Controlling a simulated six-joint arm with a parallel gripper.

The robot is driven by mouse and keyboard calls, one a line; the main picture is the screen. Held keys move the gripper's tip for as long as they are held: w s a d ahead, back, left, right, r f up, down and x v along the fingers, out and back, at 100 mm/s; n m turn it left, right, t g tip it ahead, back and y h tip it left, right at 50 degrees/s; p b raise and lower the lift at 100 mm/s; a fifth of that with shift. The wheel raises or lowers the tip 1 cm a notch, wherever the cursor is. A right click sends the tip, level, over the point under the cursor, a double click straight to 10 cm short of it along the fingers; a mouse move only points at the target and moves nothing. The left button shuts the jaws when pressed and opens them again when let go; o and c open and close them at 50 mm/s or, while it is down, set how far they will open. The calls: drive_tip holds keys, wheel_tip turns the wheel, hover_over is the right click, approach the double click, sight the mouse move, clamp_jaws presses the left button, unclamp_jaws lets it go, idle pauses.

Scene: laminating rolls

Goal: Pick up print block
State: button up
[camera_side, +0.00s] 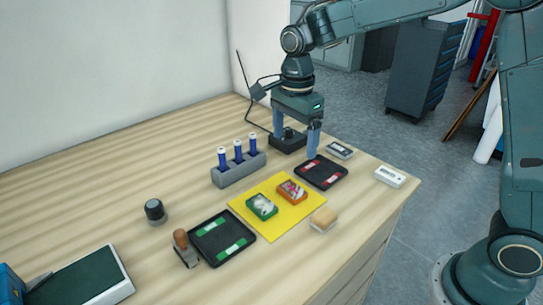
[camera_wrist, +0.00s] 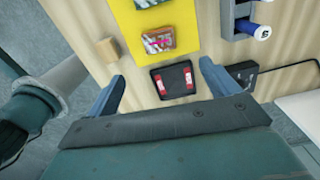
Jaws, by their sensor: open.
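Two blocks with pale printed tops lie on a yellow mat (camera_side: 274,228): an orange block (camera_side: 292,191) and a green block (camera_side: 262,207). I cannot tell which one is the print block. In the wrist view the orange block (camera_wrist: 157,39) lies beyond my fingertips, and the green block (camera_wrist: 150,2) is cut off at the top edge. My gripper (camera_side: 296,147) is open and empty above the table, behind the mat in the side view. In the wrist view its fingers (camera_wrist: 162,74) stand apart on either side of a black tray with red strips (camera_wrist: 172,92).
The red-strip tray (camera_side: 320,184) and a grey holder with blue tubes (camera_side: 240,175) flank the mat. A tan block (camera_side: 323,220), a green-strip tray (camera_side: 222,254), a wooden-handled stamp (camera_side: 185,256) and a white device (camera_side: 390,177) stand nearby. The table's left rear is clear.

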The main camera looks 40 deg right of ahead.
drive_tip(key=shift+f, duration=0.1)
hover_over(292, 189)
drive_tip(key=shift+f, duration=4.25)
drive_tip(key=shift+f, duration=0.1)
drive_tip(key=shift+f, duration=2.5)
drive_tip(key=shift+c, duration=0.2)
drive_tip(key=c, duration=1)
